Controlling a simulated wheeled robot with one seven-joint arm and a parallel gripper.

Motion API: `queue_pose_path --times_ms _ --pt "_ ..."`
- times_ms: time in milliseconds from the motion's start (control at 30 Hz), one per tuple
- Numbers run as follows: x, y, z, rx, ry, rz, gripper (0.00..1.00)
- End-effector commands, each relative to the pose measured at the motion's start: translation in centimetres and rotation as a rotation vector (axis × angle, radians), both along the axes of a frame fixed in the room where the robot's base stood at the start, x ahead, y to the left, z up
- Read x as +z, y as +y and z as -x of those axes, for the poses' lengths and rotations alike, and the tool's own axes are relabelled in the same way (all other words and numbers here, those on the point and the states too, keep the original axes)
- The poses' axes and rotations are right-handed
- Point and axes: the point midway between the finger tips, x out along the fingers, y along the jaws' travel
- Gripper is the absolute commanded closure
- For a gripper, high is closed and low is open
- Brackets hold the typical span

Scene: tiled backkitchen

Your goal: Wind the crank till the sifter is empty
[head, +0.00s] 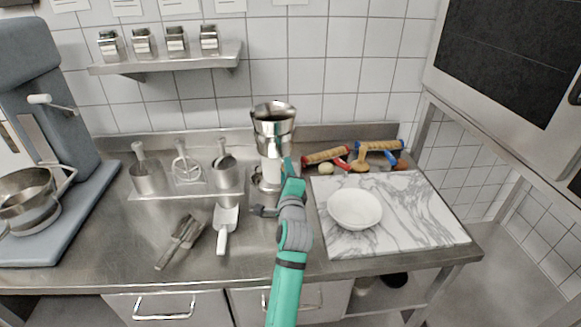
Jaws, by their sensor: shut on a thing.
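The sifter (273,128) is a tall shiny metal hopper with a wide open rim, standing upright near the back wall, left of the marble slab. Its inside looks dark, and I cannot tell how much is in it. Below it is a pale, narrower body on a metal foot. My teal arm reaches up from the front and covers part of its lower right side. The crank itself is too small and too covered to make out.
A white bowl (355,208) stands on the marble slab (420,215) at right, with rolling pins (327,155) behind. A scoop (227,227) and brushes (180,242) lie left of my arm. A rack (187,193) of tools and a mixer (45,120) stand farther left.

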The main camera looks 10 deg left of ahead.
Motion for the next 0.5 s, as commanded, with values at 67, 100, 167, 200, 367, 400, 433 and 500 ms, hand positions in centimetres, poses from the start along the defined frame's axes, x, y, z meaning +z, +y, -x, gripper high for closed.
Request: queue_pose_path --times_ms 67,100,167,200,367,400,433,500 --pt "-0.2 1.1 0.2 0.010 0.021 -0.067 1.00" --pt "-0.3 1.3 0.2 0.010 0.030 -0.101 1.00" --pt "-0.3 1.6 0.3 0.010 0.044 -0.153 1.00" --pt "-0.4 1.8 0.4 0.011 0.053 -0.185 1.00" --pt "-0.4 2.4 0.6 0.011 0.085 -0.302 1.00" --pt "-0.5 2.6 0.6 0.010 0.093 -0.327 1.00" --pt "-0.5 2.6 0.6 0.009 0.097 -0.345 1.00" --pt "-0.4 2.9 0.7 0.010 0.108 -0.382 1.00"
